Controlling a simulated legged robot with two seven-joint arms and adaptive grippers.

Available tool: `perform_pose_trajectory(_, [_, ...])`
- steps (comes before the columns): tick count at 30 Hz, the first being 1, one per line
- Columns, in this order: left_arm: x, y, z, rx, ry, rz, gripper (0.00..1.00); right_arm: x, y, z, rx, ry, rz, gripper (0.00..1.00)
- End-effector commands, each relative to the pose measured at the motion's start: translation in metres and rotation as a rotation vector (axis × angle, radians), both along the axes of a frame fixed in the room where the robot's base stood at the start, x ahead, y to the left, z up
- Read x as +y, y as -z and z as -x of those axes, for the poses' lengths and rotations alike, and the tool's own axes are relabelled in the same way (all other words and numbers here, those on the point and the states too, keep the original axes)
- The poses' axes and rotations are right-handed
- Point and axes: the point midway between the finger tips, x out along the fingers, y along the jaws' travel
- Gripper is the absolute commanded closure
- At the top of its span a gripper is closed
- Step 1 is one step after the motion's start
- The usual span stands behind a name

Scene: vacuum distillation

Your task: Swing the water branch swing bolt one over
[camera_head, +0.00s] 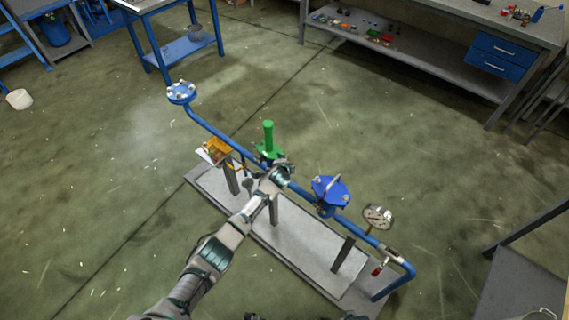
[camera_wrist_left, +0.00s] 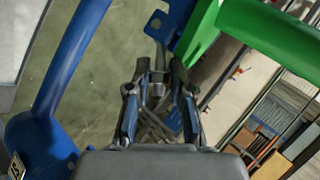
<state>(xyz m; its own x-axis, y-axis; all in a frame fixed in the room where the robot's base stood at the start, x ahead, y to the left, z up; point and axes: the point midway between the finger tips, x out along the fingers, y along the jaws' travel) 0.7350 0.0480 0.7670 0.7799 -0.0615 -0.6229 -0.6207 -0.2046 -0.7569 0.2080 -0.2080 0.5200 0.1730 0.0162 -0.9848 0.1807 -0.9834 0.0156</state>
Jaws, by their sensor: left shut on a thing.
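A blue pipe assembly (camera_head: 215,129) stands on posts over a grey base plate. My left gripper (camera_head: 280,170) is at the pipe's middle, just below a green upright part (camera_head: 268,140). In the left wrist view, my left gripper (camera_wrist_left: 158,108) has its fingers either side of a grey metal piece (camera_wrist_left: 157,90), which looks like the swing bolt. A blue lug with a hole (camera_wrist_left: 158,26) and a green arm (camera_wrist_left: 265,32) lie just beyond the fingertips. The arm and gripper hide most of the bolt in the head view. My right gripper is not seen.
A blue hexagonal valve cover (camera_head: 329,190) and a round gauge (camera_head: 378,216) sit right of my gripper. The base plate (camera_head: 290,235) has bare room in front. Workbenches stand further back; open floor surrounds the assembly.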

Motion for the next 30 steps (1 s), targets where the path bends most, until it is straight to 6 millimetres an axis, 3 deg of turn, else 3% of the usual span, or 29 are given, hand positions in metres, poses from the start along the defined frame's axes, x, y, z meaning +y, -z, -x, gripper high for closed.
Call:
perform_pose_trajectory(11, [-0.0043, -0.0062, -0.0021, -0.009, 0.007, 0.01, 1.0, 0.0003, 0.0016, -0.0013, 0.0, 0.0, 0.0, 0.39])
perform_pose_trajectory(12, [-0.0043, -0.0064, -0.0022, -0.009, 0.007, 0.01, 0.76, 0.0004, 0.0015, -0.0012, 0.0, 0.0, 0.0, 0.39])
perform_pose_trajectory(14, [-0.004, -0.0062, -0.0021, -0.009, 0.006, 0.009, 0.65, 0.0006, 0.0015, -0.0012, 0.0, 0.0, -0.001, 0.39])
perform_pose_trajectory(30, [0.0, -0.0087, 0.0068, -0.003, 0.002, 0.006, 0.65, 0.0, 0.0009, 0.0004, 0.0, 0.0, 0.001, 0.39])
